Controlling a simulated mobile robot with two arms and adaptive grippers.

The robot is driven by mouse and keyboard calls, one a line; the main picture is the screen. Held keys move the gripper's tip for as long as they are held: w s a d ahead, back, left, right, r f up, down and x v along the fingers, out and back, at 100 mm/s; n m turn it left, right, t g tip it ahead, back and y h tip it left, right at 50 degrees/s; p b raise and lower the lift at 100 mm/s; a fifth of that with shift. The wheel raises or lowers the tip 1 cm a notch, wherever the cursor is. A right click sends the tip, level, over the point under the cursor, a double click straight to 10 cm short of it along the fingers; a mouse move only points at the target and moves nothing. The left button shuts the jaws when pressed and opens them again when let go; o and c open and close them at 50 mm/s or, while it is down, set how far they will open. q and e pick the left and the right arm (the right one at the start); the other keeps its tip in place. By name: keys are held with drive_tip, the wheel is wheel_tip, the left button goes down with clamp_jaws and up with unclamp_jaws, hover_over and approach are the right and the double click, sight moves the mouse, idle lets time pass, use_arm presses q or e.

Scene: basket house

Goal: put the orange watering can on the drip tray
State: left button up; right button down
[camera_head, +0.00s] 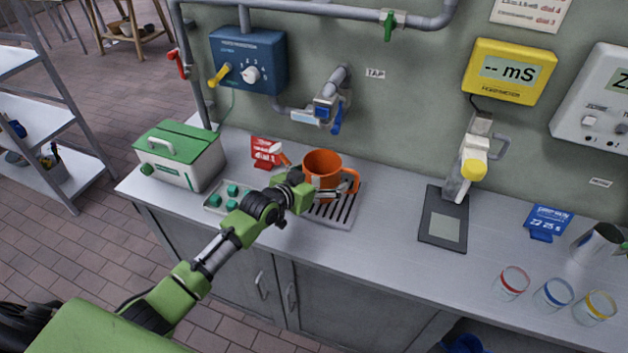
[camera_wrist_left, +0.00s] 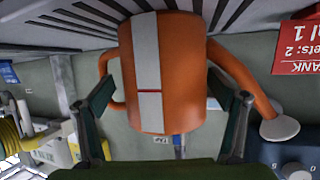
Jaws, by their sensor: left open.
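The orange watering can (camera_head: 322,163) stands upright on the slatted grey drip tray (camera_head: 342,213) below the tap. Its spout points left and its handle is on the right. In the left wrist view, which is upside down, the can (camera_wrist_left: 183,75) has a pale vertical band, and its base meets the tray slats (camera_wrist_left: 85,30). My left gripper (camera_head: 318,191) is open at the can's near side. Its fingers (camera_wrist_left: 160,85) stand on either side of the can, with gaps visible. My right gripper is out of view.
A tray of green pieces (camera_head: 222,197) and a green-lidded box (camera_head: 180,155) are left of the drip tray. The tap (camera_head: 328,108) is on the wall behind. A dark scale (camera_head: 443,230) and several glasses stand right. The counter between the drip tray and scale is clear.

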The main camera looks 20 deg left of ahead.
use_arm(q)
drive_tip(key=b+v, duration=0.1)
drive_tip(key=v, duration=1.1)
